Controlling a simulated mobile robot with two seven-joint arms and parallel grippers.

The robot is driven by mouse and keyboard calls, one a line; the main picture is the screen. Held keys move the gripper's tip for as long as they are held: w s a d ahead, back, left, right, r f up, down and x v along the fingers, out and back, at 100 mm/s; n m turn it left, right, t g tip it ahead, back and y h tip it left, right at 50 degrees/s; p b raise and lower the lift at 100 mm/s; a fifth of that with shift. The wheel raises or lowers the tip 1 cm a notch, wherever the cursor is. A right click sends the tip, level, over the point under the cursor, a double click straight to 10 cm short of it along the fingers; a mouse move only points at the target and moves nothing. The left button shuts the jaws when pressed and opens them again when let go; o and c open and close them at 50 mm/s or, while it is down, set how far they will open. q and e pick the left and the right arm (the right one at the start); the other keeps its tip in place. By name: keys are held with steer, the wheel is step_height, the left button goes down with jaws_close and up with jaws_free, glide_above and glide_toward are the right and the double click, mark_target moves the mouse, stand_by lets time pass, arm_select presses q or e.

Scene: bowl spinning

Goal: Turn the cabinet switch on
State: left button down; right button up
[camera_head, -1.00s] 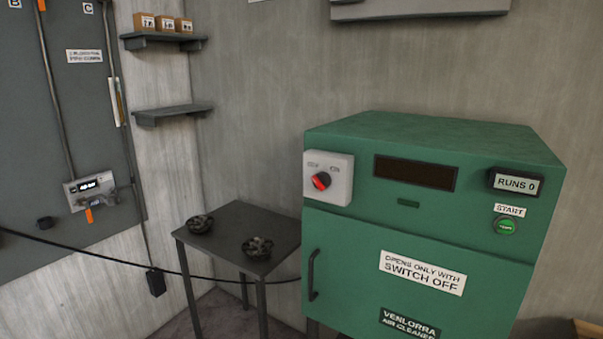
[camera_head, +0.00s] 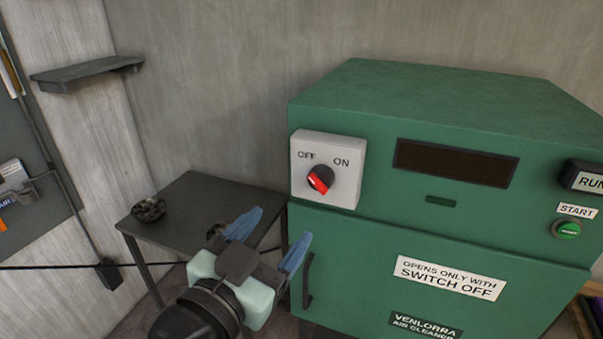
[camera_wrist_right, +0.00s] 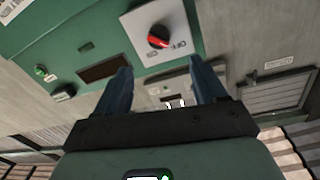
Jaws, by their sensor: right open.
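The cabinet switch (camera_head: 319,180) is a round knob with a red pointer on a white plate (camera_head: 343,190) marked OFF at left and ON at right. The red pointer slants toward the OFF side at its upper left. The plate is on the front of the green cabinet (camera_head: 450,220), above its closed door. My right gripper (camera_head: 268,240) is open and empty, below and left of the switch, apart from it. In the right wrist view the switch (camera_wrist_right: 158,37) shows upside down beyond the fingers (camera_wrist_right: 160,82). My left gripper is not in view.
A dark table (camera_head: 190,200) with a black bowl-like part (camera_head: 148,209) stands left of the cabinet; my gripper partly hides a second one. A door handle (camera_head: 308,280) sticks out below the switch. A green START button (camera_head: 567,230) is at the right.

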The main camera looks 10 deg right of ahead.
mark_target(315, 187)
steer(key=p+x, duration=0.2)
steer(key=x, duration=0.9)
steer(key=shift+w+d+r, duration=0.1)
steer(key=shift+d, duration=0.3)
steer(key=shift+w+d, duration=0.35)
steer(key=shift+w, duration=0.15)
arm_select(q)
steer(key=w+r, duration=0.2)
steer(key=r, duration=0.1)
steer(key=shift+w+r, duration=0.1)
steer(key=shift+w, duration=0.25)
arm_select(e)
steer(key=shift+s, duration=0.1)
steer(key=c, duration=1)
